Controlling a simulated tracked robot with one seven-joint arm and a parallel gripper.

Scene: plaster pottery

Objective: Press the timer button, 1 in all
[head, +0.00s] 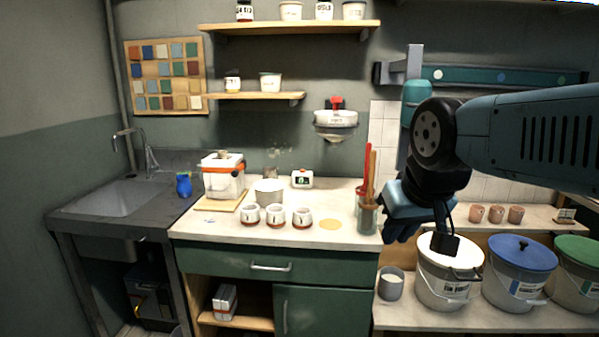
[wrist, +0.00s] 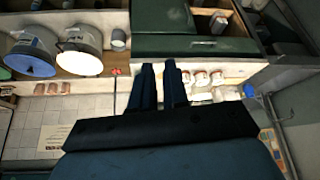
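The timer (head: 302,179) is a small white box with a dark display and a red button on top. It stands at the back of the pale counter, below the wall basin. My gripper (head: 387,238) is at the right end of this counter, to the right of the timer and well apart from it. I cannot make out the timer in the wrist view.
Three white cups (head: 274,215) and a white pot (head: 268,191) stand left of and in front of the timer. A jar (head: 367,217) with tall red and wooden tools stands near my gripper. Lidded buckets (head: 519,270) stand at the right. A round tan disc (head: 330,224) lies on the counter.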

